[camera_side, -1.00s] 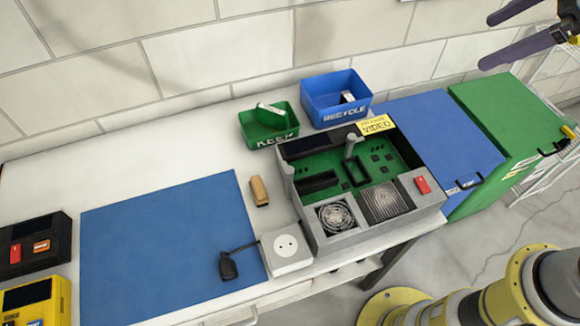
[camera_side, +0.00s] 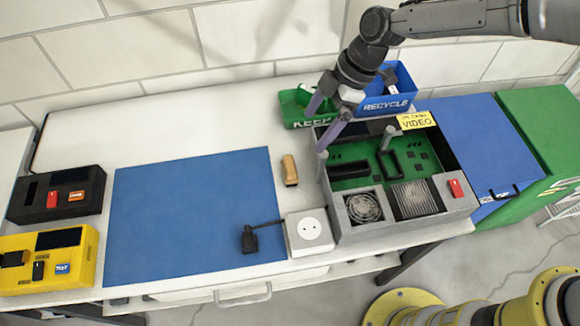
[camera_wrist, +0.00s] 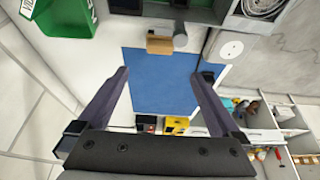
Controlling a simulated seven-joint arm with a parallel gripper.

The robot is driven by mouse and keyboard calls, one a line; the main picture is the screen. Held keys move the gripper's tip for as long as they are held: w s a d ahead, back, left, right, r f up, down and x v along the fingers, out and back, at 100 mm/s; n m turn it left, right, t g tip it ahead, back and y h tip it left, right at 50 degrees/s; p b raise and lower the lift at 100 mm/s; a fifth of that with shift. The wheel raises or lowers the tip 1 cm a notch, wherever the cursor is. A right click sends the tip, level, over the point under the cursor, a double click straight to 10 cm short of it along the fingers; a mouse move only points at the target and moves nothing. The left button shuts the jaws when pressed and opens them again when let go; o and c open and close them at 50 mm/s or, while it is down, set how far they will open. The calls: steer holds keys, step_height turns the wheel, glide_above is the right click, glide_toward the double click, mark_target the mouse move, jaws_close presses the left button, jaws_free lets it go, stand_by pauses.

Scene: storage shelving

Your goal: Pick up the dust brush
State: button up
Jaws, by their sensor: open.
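A small tan-brown block-like piece, which looks like the dust brush (camera_side: 289,170), lies on the white bench between the blue mat and the grey open case. Its bristles cannot be made out. In the wrist view the brush (camera_wrist: 160,45) shows ahead of the fingers, near the top middle. My gripper (camera_side: 320,122) is open and empty, with two purple-grey fingers. It hangs above the bench by the green bin, behind and to the right of the brush, apart from it. The wrist view shows both spread fingers (camera_wrist: 160,73) with nothing between them.
The grey case (camera_side: 350,232) with green board and upright posts stands right of the brush. A green KEEP bin (camera_side: 310,124) and blue RECYCLE bin (camera_side: 390,105) stand behind. A white socket box (camera_side: 308,232) is in front. The blue mat (camera_side: 190,210) is mostly clear.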

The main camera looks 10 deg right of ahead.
mark_target(290, 164)
steer(key=x, duration=1.3)
steer(key=shift+a+r, duration=0.1)
steer(key=shift+a, duration=0.05)
steer(key=c, duration=1.4)
